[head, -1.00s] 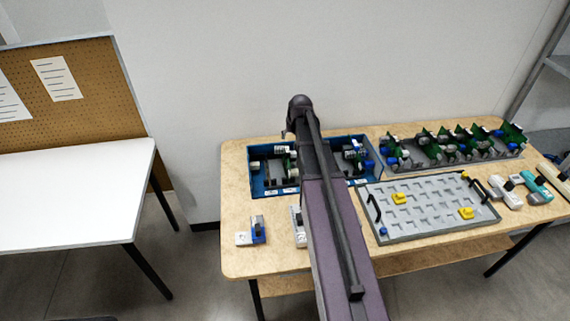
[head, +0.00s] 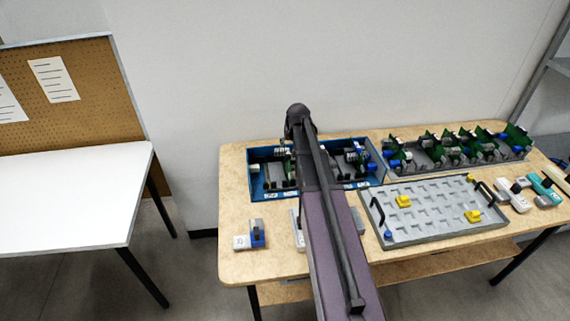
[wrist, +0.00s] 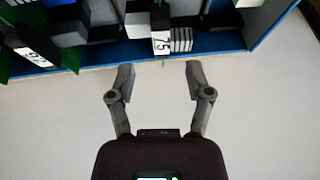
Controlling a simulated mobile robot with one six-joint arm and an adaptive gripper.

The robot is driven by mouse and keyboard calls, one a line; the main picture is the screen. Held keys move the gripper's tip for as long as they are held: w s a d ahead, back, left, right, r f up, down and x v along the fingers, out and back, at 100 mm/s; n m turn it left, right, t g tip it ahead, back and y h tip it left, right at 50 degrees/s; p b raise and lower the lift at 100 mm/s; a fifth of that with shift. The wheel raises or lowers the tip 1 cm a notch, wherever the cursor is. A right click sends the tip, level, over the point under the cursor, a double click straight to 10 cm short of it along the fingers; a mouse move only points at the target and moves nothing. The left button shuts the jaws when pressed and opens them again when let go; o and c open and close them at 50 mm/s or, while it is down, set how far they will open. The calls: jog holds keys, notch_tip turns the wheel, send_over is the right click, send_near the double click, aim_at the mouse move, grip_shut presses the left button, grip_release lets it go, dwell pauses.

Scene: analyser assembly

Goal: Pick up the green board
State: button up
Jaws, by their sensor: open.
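Several green boards (head: 466,149) stand upright in a grey rack at the back right of the wooden table in the head view. More green parts show in the blue bin (head: 372,147), and green edges (wrist: 72,57) show at the left of the wrist view. I cannot tell which one the task means. My gripper (wrist: 159,76) is open and empty in the wrist view. Its fingers point at the front wall of the blue bin (wrist: 220,52), near a white block labelled 75 (wrist: 170,42). In the head view my arm hides the gripper and part of the bin.
A grey tray (head: 436,212) with handles and yellow pieces lies at the front right of the table. A white and blue block (head: 250,236) sits at the front left. White and teal tools (head: 543,189) lie at the right edge. A white table (head: 70,190) stands at the left.

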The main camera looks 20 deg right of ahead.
aim_at(287, 149)
jog(key=shift+f, duration=0.1)
jog(key=shift+b+x, duration=2.4)
jog(key=shift+x, duration=0.15)
jog(key=shift+w+a, duration=0.15)
grip_shut()
